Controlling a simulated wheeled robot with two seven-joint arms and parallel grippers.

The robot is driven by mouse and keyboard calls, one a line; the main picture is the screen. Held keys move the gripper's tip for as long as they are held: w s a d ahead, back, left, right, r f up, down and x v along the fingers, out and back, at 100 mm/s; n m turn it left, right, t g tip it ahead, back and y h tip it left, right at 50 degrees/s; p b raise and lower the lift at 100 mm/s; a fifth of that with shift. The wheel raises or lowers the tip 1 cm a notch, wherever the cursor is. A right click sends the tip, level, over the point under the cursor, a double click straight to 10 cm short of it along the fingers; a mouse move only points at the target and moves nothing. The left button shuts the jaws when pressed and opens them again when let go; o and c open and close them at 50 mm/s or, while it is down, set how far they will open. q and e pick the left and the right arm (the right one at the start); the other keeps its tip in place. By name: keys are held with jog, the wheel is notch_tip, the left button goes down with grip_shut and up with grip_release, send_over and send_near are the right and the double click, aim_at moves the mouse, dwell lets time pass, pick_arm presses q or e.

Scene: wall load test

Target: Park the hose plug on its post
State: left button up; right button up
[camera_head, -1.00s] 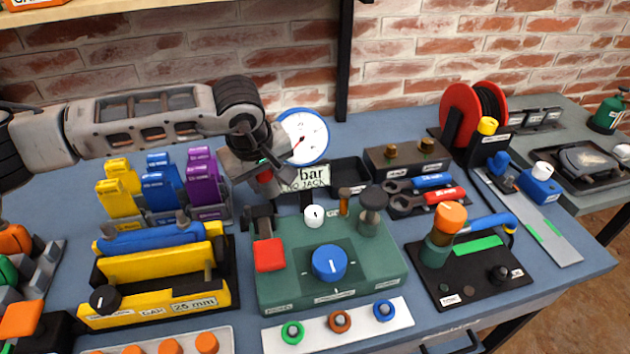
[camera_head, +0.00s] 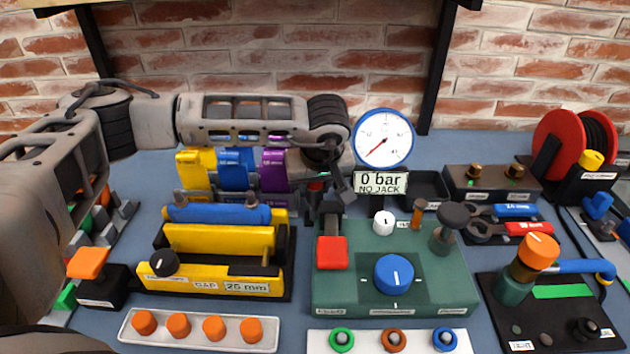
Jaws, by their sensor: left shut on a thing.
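My left gripper (camera_head: 320,190) points down behind the green panel's back left corner, left of the gauge. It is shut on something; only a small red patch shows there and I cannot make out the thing. At the right, an orange-topped green fitting (camera_head: 538,252) with a blue curved hose-like piece (camera_head: 580,266) stands on a black plate (camera_head: 520,322). It may be the hose plug, but I cannot tell. A short black post (camera_head: 584,328) stands at that plate's front right. My right gripper is not in view.
Yellow, blue and purple blocks (camera_head: 235,168) stand left, under my arm.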

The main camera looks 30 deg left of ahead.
pick_arm(q)
jog(key=shift+r, duration=0.1)
jog(key=shift+f, duration=0.25)
dwell(0.3)
jog(key=shift+f+b, duration=0.5)
jog(key=shift+b, duration=0.05)
jog(key=shift+f, duration=0.25)
jog(key=shift+d+f+b, duration=0.1)
jog(key=shift+f+b, duration=0.05)
jog(key=shift+b, duration=0.2)
jog(key=o, duration=1.4)
jog(key=shift+o, duration=0.2)
